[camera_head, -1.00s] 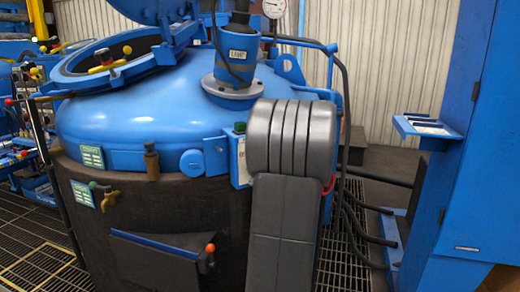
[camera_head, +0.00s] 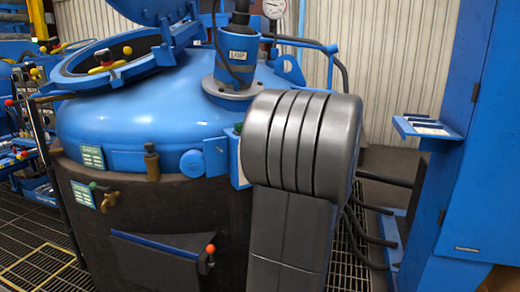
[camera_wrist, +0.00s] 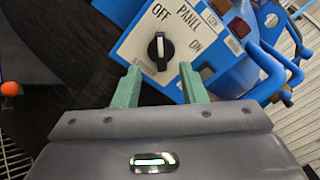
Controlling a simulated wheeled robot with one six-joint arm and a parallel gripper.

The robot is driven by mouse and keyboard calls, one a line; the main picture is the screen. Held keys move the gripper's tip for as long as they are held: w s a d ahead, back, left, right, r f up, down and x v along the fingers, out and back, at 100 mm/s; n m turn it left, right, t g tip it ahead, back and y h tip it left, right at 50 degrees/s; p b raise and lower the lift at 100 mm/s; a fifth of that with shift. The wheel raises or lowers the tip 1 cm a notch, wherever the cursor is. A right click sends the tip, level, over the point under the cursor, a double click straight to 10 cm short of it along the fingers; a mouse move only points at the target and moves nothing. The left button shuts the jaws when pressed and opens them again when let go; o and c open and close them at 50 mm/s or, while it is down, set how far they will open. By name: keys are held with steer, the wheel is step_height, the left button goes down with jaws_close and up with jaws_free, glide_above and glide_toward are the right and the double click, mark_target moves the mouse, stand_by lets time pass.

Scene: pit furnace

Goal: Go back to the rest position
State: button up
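In the wrist view, my gripper (camera_wrist: 160,72) has its two green fingers apart with nothing between them. Just beyond the fingertips is a white switch panel (camera_wrist: 135,42) marked PANEL, OFF and ON. Its black knob (camera_wrist: 161,48) stands clear of the fingers, and its white pointer line runs nearly up and down in the picture. In the head view, my grey arm hides my gripper and most of the switch box (camera_head: 238,165).
The blue-domed furnace (camera_head: 130,115) fills the left and middle, its round lid (camera_head: 160,8) raised. An orange-tipped lever (camera_head: 210,248) is on its front. A blue cabinet (camera_head: 470,200) with a small shelf (camera_head: 425,127) stands right. Black cables (camera_head: 375,238) run between them.

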steer(key=w+a+m+p, duration=0.4)
steer(key=w+p, duration=0.3)
steer(key=w, duration=0.2)
steer(key=shift+w+a+r, duration=0.25)
steer(key=shift+w+r, duration=0.15)
stand_by(0.4)
steer(key=shift+f+p, duration=0.15)
steer(key=shift+p, duration=0.15)
stand_by(0.3)
